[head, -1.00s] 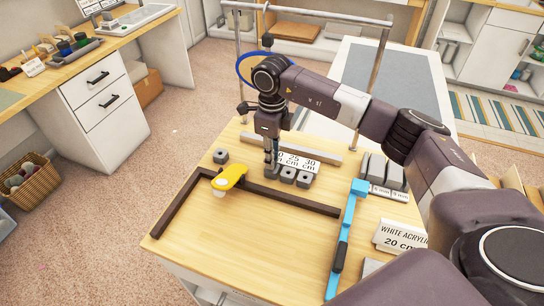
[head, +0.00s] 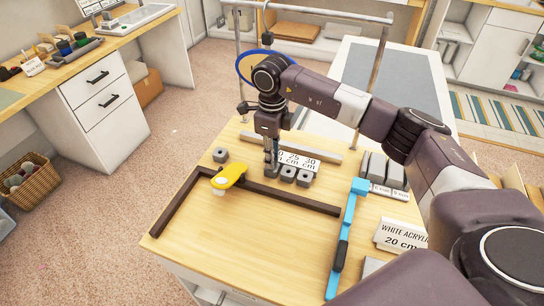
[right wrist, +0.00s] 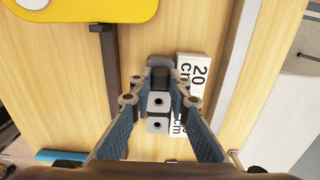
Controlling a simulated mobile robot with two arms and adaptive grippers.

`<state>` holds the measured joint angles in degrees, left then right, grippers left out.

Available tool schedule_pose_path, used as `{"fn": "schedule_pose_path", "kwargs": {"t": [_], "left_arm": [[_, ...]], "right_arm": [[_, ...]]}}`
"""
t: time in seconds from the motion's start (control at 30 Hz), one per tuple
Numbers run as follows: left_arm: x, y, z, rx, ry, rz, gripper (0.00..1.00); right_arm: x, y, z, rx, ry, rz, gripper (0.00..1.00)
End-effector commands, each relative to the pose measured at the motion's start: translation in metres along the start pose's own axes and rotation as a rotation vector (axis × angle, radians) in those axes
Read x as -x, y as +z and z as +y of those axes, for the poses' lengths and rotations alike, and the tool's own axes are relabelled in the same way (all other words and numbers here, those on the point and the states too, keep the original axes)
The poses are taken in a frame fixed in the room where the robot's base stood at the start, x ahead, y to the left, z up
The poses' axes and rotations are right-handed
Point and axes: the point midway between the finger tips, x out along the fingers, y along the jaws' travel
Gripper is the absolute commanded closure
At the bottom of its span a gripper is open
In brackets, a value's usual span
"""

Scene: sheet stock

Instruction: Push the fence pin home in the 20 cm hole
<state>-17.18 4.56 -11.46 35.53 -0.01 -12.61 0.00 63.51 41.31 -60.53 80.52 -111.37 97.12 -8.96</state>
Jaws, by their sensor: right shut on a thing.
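My right gripper (head: 271,164) points straight down at the leftmost of three grey hole blocks in a row, the one by the 20 cm mark. In the right wrist view its fingers (right wrist: 160,78) are shut on a dark grey piece (right wrist: 160,62), which I take to be the fence pin. The fingers hide most of the pin and the hole, so I cannot tell how deep it sits. The other two hole blocks (head: 287,174) (head: 304,179) show open holes. The label card (head: 298,161) lies behind the row. My left gripper is not in view.
A dark L-shaped fence (head: 290,197) lies in front of the blocks, with a yellow piece (head: 230,176) over it. A lone grey block (head: 220,155) stands left. The front bench is clear.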

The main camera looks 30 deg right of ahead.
Motion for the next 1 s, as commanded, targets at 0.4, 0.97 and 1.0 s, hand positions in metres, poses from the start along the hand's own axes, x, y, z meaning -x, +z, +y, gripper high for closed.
{"fn": "schedule_pose_path", "kwargs": {"t": [0.4,0.97,1.0], "left_arm": [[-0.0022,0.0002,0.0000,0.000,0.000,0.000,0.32],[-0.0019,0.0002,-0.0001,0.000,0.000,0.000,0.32],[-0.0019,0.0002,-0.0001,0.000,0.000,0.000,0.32]], "right_arm": [[-0.0058,-0.0018,0.0022,0.002,0.005,0.008,1.00],[-0.0031,-0.0008,0.0008,0.001,0.002,0.003,0.52],[-0.0030,-0.0008,0.0007,0.001,0.002,0.003,0.48]]}}
